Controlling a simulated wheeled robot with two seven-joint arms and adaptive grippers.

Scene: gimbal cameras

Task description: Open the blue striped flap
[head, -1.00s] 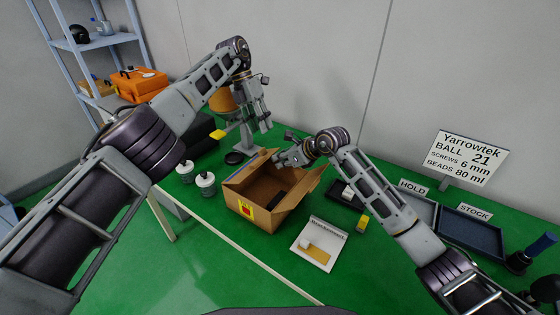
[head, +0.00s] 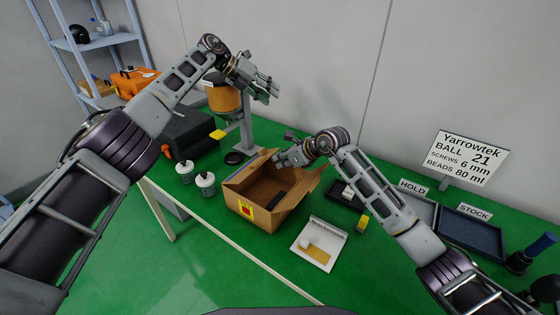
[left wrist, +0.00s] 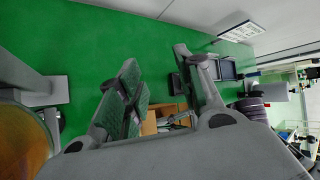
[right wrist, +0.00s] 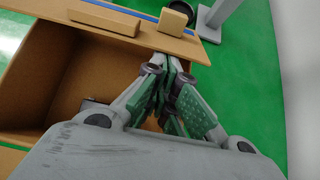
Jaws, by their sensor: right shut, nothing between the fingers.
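The open cardboard box (head: 268,217) stands mid-table, its inside showing. The flap with the blue stripe (right wrist: 148,14) runs along the box's far edge in the right wrist view, lying outward from the opening; a small tan block and a tan strip are on it.
An orange hopper on a grey stand (head: 224,98) is close to my left gripper. A dark object lies inside the box.

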